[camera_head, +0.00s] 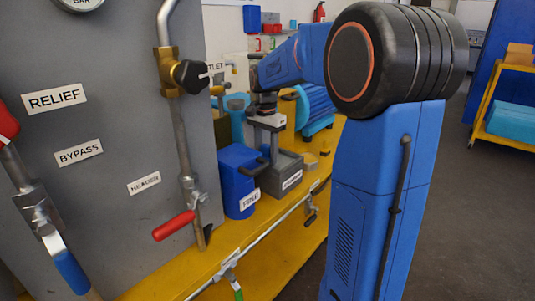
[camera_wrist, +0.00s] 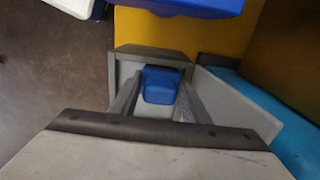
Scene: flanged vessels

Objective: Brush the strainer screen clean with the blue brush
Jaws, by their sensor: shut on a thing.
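My gripper (camera_wrist: 160,100) is shut on a blue block-like piece, which I take to be the blue brush (camera_wrist: 160,85). Its lower end and any bristles are hidden. In the head view my gripper (camera_head: 263,148) points down at a grey open box (camera_head: 290,178) on the yellow bench. In the wrist view grey walls (camera_wrist: 152,52) stand around the fingers. I cannot pick out the strainer screen, and I cannot tell whether the brush touches anything.
A blue bin labelled FINE (camera_head: 236,182) stands just left of the grey box. A blue ribbed motor (camera_head: 315,108) is behind it on the yellow bench (camera_head: 240,232). A grey panel (camera_head: 100,130) with valves and a red-handled lever (camera_head: 174,226) rises at the left.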

